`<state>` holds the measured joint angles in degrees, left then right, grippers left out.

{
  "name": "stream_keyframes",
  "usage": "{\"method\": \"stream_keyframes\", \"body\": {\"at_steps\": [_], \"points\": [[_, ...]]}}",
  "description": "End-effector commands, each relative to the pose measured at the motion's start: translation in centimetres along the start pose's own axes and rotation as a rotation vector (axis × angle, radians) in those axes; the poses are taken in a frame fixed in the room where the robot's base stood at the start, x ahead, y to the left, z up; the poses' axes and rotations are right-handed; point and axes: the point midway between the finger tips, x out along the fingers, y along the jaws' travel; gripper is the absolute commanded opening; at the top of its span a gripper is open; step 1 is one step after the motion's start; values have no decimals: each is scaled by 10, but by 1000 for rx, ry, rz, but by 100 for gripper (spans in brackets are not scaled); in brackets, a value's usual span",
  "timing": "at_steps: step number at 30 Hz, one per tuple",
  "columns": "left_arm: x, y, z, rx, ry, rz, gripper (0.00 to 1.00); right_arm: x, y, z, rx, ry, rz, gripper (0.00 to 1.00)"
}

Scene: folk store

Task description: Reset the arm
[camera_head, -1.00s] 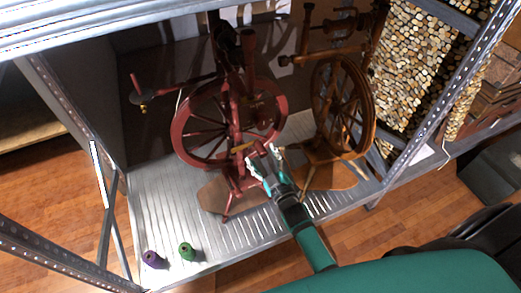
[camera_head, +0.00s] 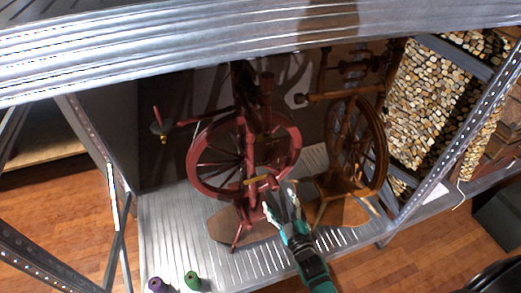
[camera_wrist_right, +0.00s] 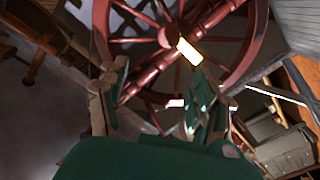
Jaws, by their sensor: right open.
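My right gripper (camera_head: 281,200) is open and empty in the head view, its fingers pointing up into the shelf bay. It is just in front of the lower right side of a red spinning wheel (camera_head: 199,175). In the right wrist view the two fingers (camera_wrist_right: 160,95) stand apart, with the red wheel's rim (camera_wrist_right: 101,20) and spokes behind them. Whether a finger touches the wheel I cannot tell. My left gripper is not in view.
A brown wooden spinning wheel (camera_head: 381,160) stands to the right. Purple (camera_head: 156,285) and green (camera_head: 192,281) spools sit at the shelf's front left. A metal shelf (camera_head: 200,55) hangs above, and a perforated post (camera_head: 440,170) rises on the right. Wooden floor shows in front.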

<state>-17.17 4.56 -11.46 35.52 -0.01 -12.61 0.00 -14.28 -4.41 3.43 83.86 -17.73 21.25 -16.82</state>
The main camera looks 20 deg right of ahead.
Motion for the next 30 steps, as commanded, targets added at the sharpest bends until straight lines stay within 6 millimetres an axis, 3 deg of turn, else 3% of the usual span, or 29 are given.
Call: {"method": "stream_keyframes", "body": {"at_steps": [4, 7, 11, 13, 17, 21, 27, 30], "points": [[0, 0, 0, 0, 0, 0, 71, 0, -1, 1, 2, -4, -3, 65], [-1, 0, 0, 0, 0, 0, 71, -6, -12, 16, 21, -45, -31, 65], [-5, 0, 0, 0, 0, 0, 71, -29, -50, 66, 82, -194, -123, 65], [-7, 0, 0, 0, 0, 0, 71, -54, -77, 103, 124, -311, -188, 65], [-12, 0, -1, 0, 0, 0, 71, -115, -122, 169, 192, -546, -300, 65], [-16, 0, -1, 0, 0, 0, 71, -198, -155, 230, 243, -806, -396, 65], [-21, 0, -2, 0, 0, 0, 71, -324, -172, 290, 275, -1151, -482, 65], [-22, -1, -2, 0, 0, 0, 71, -372, -171, 305, 277, -1276, -501, 65]]}}
